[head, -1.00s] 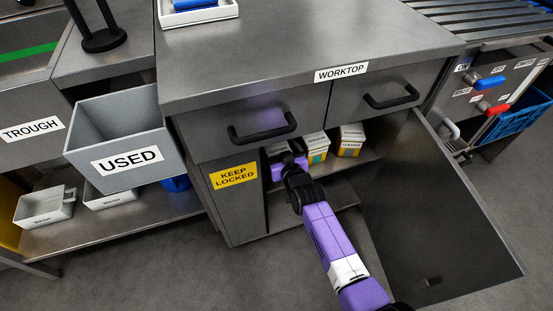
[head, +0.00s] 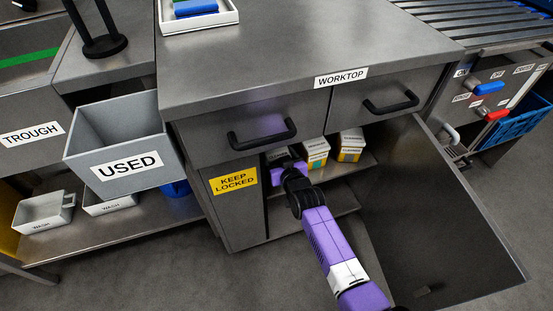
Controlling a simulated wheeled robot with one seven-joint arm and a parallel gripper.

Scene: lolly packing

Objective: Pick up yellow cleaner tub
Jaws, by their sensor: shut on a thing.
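My gripper (head: 284,164) reaches into the open cupboard under the worktop. It is shut on the leftmost tub (head: 277,153), whose pale top shows just behind the jaws. My gripper hides most of that tub's front, so its band colour cannot be told. To its right on the same shelf stands a white tub (head: 316,152) with a teal and yellow label. Further right is another white tub (head: 350,147) with a yellow-orange band.
The cupboard door (head: 440,215) stands open on the right. Drawer handles (head: 262,134) stick out above the opening. A post with a KEEP LOCKED sign (head: 233,180) bounds it on the left. A grey USED bin (head: 128,160) hangs further left. A lower shelf (head: 335,199) looks bare.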

